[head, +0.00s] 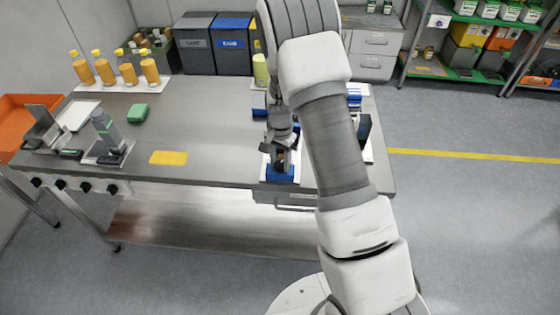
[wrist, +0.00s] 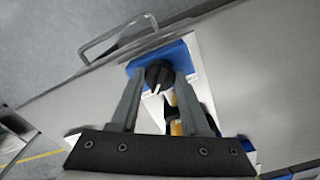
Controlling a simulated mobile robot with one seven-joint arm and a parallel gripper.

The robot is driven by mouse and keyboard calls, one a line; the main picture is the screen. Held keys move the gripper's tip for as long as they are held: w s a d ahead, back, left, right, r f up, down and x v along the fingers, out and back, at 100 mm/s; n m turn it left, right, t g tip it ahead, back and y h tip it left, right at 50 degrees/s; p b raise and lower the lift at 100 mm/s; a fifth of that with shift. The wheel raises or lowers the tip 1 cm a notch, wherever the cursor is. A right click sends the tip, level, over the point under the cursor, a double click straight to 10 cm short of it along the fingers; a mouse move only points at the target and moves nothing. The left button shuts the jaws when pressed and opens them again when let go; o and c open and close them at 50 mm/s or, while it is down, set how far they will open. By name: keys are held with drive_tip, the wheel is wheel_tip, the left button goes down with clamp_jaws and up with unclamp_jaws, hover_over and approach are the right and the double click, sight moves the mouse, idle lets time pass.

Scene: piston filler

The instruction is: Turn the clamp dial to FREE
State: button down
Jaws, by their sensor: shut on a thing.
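The clamp dial (wrist: 158,75) is a round black knob with a white pointer line, set on a blue block (wrist: 176,56) on a white plate. In the wrist view, my gripper (wrist: 156,78) has its two grey fingers on either side of the dial, closed on it. In the head view, my gripper (head: 280,160) is over the front edge of the bench at the blue block (head: 280,173); my arm and gripper hide most of the dial there. Any marking such as FREE is not readable in either view.
A drawer handle (wrist: 117,33) projects from the bench edge near the dial. On the bench (head: 210,120) are a yellow cloth (head: 168,158), a green sponge (head: 137,113) and several yellow bottles (head: 127,70). The bench surface left of my gripper is mostly clear.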

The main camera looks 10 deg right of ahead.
drive_tip(key=n+b, duration=0.2)
drive_tip(key=n, duration=0.1)
drive_tip(key=shift+f+n+b, duration=0.15)
drive_tip(key=shift+n+b, duration=0.25)
drive_tip(key=n+b, duration=0.2)
drive_tip(key=n, duration=0.3)
drive_tip(key=shift+n, duration=0.3)
drive_tip(key=n+b, duration=0.1)
drive_tip(key=n, duration=0.3)
drive_tip(key=shift+r+n, duration=0.2)
drive_tip(key=shift+n, duration=1.9)
drive_tip(key=shift+c, duration=1.9)
unclamp_jaws()
